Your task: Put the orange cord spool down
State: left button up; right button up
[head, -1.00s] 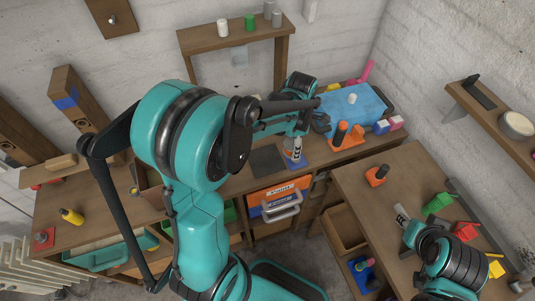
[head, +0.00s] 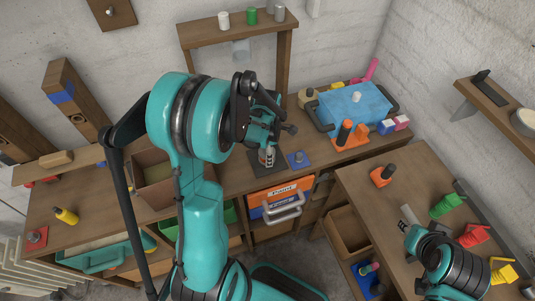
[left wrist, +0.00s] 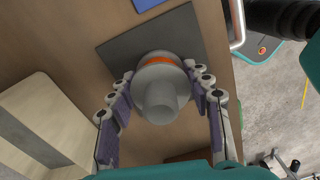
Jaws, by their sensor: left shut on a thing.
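The orange cord spool (left wrist: 160,95) is pale grey with an orange band. It is between the fingers of my left gripper (left wrist: 158,72), which is shut on it. In the head view the spool (head: 267,157) is upright over the dark grey square mat (head: 254,166), which also shows in the left wrist view (left wrist: 122,52). I cannot tell whether the spool's base touches the mat. My left gripper (head: 265,138) is partly hidden by its own arm there. My right arm is at the lower right; its fingers do not show clearly.
A blue mat (head: 306,163) with a small grey piece lies right of the dark mat. An orange tool holder (head: 350,138) and a blue case (head: 352,104) stand farther right. An open wooden bin (head: 150,165) is to the left.

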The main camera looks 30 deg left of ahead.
pick_arm(q)
jog(key=o, duration=1.2)
jog(key=shift+f, duration=0.1)
jog(key=shift+o, duration=0.2)
notch_tip(320, 180, up, 11)
jog(key=p, duration=0.3)
jog(key=shift+s+d+r, duration=0.1)
jog(key=shift+r, duration=0.6)
jog(key=s+d+r+m+t, duration=0.3)
jog(key=s+d+m, duration=0.2)
jog(key=m, duration=0.7)
jog(key=s+d+r+m+t, duration=0.4)
jog(key=s+d+m, duration=0.1)
jog(key=m, duration=0.8)
jog(key=shift+s+d+m, duration=0.2)
jog(key=shift+s+m, duration=0.1)
jog(key=shift+s, duration=0.15)
